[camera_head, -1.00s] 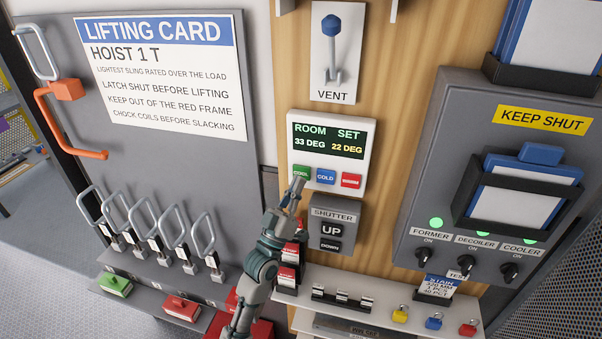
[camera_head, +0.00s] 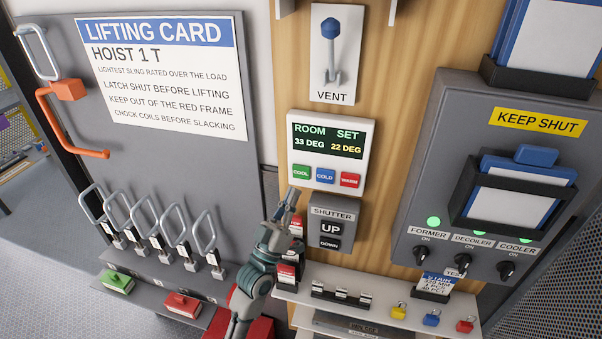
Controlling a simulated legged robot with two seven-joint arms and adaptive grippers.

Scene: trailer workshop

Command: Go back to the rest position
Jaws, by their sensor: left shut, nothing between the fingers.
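My left gripper (camera_head: 291,198) is shut and empty. It points up from the lower middle, just below the wall thermostat panel (camera_head: 356,192) and apart from its buttons as far as I can see. The panel display reads room 33 deg, set 22 deg. Its green COOL button (camera_head: 301,172), blue COLD button (camera_head: 325,176) and red WARM button (camera_head: 350,180) are all uncovered. My right gripper is not in view.
Right of the gripper is the SHUTTER box (camera_head: 334,212). Red-labelled items (camera_head: 286,274) stand behind my arm on a white shelf (camera_head: 385,310) with small padlocks. A grey control cabinet (camera_head: 450,130) is at right.

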